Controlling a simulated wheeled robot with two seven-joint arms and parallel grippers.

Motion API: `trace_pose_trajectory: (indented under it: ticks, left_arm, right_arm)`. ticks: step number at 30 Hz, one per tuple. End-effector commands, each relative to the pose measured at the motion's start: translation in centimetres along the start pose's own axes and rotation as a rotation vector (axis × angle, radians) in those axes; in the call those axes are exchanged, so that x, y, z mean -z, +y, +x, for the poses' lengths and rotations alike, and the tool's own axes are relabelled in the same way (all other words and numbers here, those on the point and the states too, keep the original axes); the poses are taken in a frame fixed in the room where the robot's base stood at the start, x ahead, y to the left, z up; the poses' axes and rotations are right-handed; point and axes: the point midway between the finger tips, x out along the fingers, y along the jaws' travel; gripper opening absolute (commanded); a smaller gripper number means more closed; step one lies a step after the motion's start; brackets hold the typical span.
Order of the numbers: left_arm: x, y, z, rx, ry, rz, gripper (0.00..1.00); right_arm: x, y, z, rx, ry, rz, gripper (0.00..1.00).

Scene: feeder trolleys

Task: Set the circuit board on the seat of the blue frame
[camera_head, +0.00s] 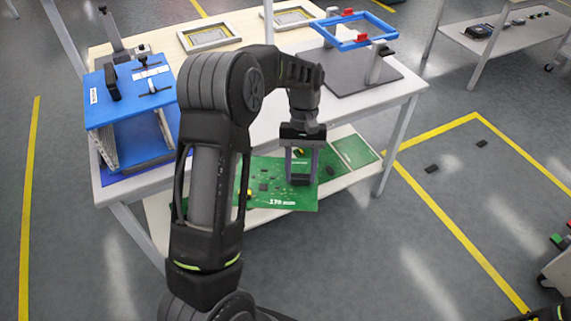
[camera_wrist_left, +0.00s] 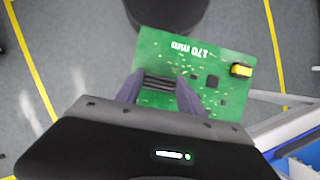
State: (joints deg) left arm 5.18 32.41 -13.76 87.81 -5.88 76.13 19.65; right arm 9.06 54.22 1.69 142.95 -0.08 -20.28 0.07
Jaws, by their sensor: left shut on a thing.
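The green circuit board (camera_head: 285,197), marked "170 mm", hangs in front of the table's near edge in the head view. My left gripper (camera_head: 300,172) is shut on it, and the arm hides part of its left side. In the left wrist view the board (camera_wrist_left: 215,62) sits between the fingers of the left gripper (camera_wrist_left: 160,90), with a yellow part near one end. The blue frame (camera_head: 338,43), with red clips, is held above a dark grey plate at the table's back right, well apart from the board.
A blue box-like rack (camera_head: 128,105) stands at the table's left. Two pale frames (camera_head: 208,37) (camera_head: 293,18) lie at the back. Another green panel (camera_head: 356,151) lies on the lower shelf. A second trolley (camera_head: 510,42) stands at back right. Floor at right is mostly clear.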

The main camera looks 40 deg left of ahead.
Motion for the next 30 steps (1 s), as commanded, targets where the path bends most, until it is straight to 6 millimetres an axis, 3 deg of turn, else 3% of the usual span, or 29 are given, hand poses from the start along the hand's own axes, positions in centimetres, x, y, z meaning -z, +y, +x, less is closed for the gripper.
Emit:
trace_pose_trajectory:
  ticks: [6,12,15,30]
  left_arm:
    - [0.7,4.8,3.9,0.097,-0.006,0.238,0.0]
    - [0.1,9.2,8.2,0.178,-0.01,0.437,0.0]
    - [-0.2,10.4,9.5,0.2,-0.009,0.494,0.0]
    - [-0.3,10.9,10.1,0.209,-0.007,0.519,0.0]
  right_arm:
    - [0.0,0.0,0.0,0.0,0.0,0.0,0.36]
    - [0.0,0.0,0.0,0.0,0.0,0.0,0.36]
    - [0.0,0.0,0.0,0.0,0.0,0.0,0.36]
    - [0.0,0.0,0.0,0.0,-0.001,0.001,0.36]
